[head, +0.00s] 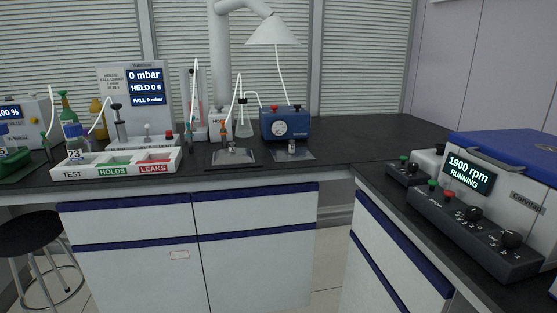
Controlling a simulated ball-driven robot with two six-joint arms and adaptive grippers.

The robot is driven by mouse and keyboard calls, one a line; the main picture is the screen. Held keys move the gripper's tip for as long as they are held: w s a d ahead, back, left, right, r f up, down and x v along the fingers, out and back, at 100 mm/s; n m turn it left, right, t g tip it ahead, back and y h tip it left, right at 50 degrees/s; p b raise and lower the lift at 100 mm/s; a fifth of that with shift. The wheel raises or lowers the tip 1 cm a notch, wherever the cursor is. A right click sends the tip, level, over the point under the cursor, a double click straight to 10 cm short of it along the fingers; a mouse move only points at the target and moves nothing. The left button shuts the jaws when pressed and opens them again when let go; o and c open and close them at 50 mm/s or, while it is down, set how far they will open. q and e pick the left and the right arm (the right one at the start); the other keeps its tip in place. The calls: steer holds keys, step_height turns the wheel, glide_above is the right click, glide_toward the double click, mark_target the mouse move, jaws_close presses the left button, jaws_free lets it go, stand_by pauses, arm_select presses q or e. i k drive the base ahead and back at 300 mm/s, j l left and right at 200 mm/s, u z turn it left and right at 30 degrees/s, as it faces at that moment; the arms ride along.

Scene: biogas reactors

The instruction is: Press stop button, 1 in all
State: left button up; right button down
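A centrifuge (510,165) with a blue lid stands on the right bench. Its display (468,177) reads 1900 rpm RUNNING. A dark control panel (480,238) runs along its front. On the panel a red button (449,195) sits beside a green button (432,184); the label there is too small to read. Neither of my grippers shows in the head view.
A small dark box (406,174) with a green and a red button stands left of the centrifuge. The back bench (345,140) holds a blue pump (284,122), a tray (116,165) marked TEST, HOLDS, LEAKS, and a pressure display unit. A stool (30,235) stands at left.

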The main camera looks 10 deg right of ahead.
mark_target(448, 194)
steer(key=z, duration=1.25)
